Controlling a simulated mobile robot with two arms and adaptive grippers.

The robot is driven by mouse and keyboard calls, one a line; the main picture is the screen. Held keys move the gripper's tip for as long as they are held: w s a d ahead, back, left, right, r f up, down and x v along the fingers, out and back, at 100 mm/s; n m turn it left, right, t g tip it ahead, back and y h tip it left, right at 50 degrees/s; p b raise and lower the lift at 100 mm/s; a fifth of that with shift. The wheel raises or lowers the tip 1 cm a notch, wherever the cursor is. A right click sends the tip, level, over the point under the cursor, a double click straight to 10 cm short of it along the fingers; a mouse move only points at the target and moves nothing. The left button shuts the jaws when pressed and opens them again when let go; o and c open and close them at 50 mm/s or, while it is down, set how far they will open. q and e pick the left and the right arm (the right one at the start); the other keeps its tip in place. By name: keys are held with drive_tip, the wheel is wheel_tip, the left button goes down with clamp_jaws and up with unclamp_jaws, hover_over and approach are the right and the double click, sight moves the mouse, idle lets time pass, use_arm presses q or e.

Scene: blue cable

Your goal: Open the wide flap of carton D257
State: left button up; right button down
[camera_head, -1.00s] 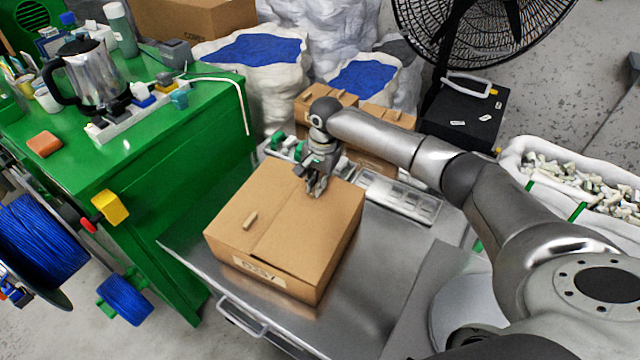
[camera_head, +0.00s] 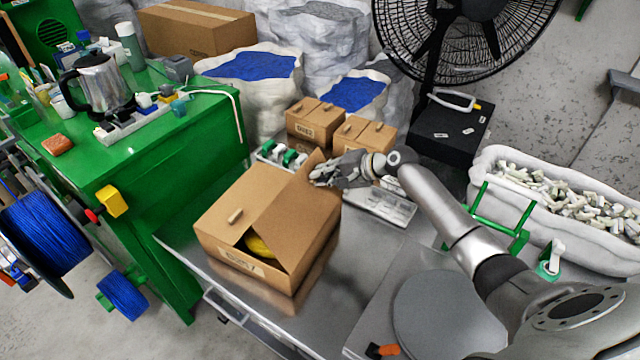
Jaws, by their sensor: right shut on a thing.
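Carton D257 (camera_head: 215,250) stands on the metal table, its label on the front face. Its wide right flap (camera_head: 293,215) is lifted and tilted up, leaving a gap at the front. Something yellow (camera_head: 260,246) shows inside through that gap. The left flap (camera_head: 230,200) lies flat, with a small tan tab on it. My right gripper (camera_head: 324,174) is shut at the upper far edge of the raised flap. Its fingers partly hide the exact grip. My left gripper is out of view.
Small cartons (camera_head: 314,120) and a grey tray (camera_head: 385,208) stand behind the carton. A green workbench (camera_head: 165,150) with a kettle (camera_head: 95,80) is at the left. A white sack of pale pieces (camera_head: 560,215) is at the right.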

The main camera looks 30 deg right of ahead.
drive_tip(key=s+d+f+t+y+b, duration=0.1)
drive_tip(key=s+d+t+y+b, duration=0.2)
drive_tip(key=s+b, duration=0.4)
drive_tip(key=d+b, duration=0.1)
drive_tip(key=b, duration=0.3)
drive_tip(key=shift+d+t, duration=0.3)
drive_tip(key=shift+f, duration=0.2)
drive_tip(key=c, duration=1.5)
unclamp_jaws()
drive_tip(key=shift+w, duration=0.1)
drive_tip(key=shift+r, duration=0.25)
drive_tip(key=v, duration=1.2)
drive_tip(key=shift+f, duration=0.15)
